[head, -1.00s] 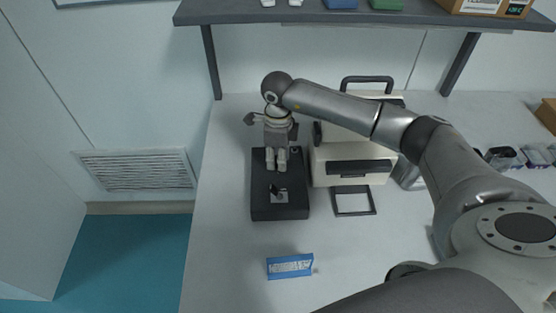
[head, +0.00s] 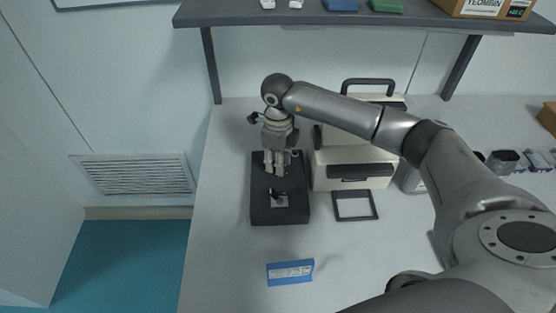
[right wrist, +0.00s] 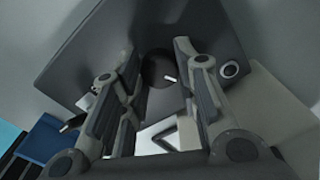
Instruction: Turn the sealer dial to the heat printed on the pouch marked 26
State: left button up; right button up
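The sealer appears to be the black box-shaped device (head: 262,208) on the white table. In the right wrist view, its round black dial (right wrist: 156,68) carries a short white pointer mark. My right gripper (head: 273,173) points down over the rear part of the device. In the right wrist view, its two fingers (right wrist: 156,62) stand apart on either side of the dial, with nothing clearly gripped; contact cannot be told. The dial's scale cannot be read. I cannot make out a pouch marked 26. My left gripper is not in view.
A cream machine (head: 350,168) with a black handle stands close right of the sealer. A black square frame (head: 338,207) lies before it. A blue stand with a white label (head: 290,271) is in front. Small containers (head: 503,162) stand right; a shelf (head: 420,17) hangs above.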

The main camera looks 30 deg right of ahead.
jog(key=o, duration=0.4)
jog(key=shift+o, duration=0.2)
notch_tip(320, 180, up, 12)
dwell(0.8)
